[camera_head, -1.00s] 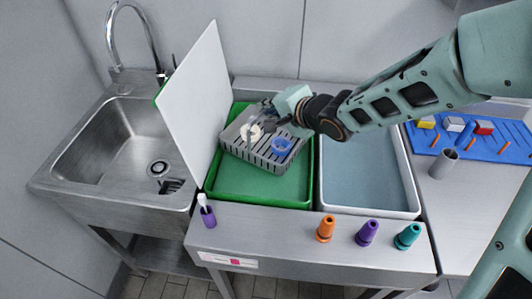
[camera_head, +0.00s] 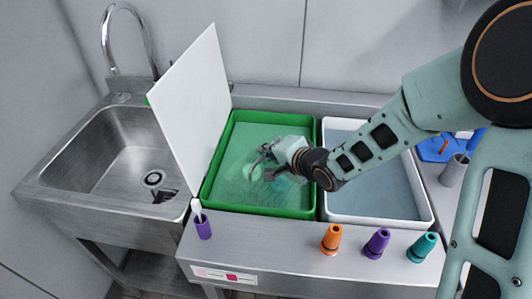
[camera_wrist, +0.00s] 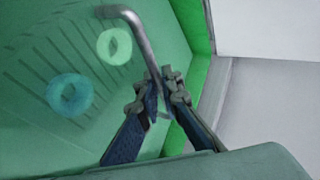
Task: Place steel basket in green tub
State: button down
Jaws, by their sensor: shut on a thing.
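The green tub (camera_head: 308,160) stands in the counter, filled with murky greenish liquid; its wall also shows in the wrist view (camera_wrist: 196,30). The steel basket (camera_head: 240,188) is under the liquid inside the tub and only faintly visible. In the wrist view the slotted basket (camera_wrist: 45,55) holds a pale ring (camera_wrist: 114,46) and a blue ring (camera_wrist: 70,94). My gripper (camera_head: 263,164) is low over the tub. In the wrist view its fingers (camera_wrist: 165,88) are shut on the basket's bent metal handle (camera_wrist: 136,28).
A white lid (camera_head: 195,105) stands tilted between the sink (camera_head: 95,165) and the tub. A white tub (camera_head: 423,190) with bluish liquid is on the right. Orange (camera_head: 331,239), purple (camera_head: 377,242) and teal (camera_head: 422,247) cones stand along the front edge, with a purple holder (camera_head: 203,226) at left.

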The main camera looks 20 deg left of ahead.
jog(key=c, duration=2.1)
grip_release()
jog(key=shift+r, duration=0.1)
jog(key=p+v, duration=0.4)
jog(key=v, duration=0.8)
jog(key=shift+s, duration=0.1)
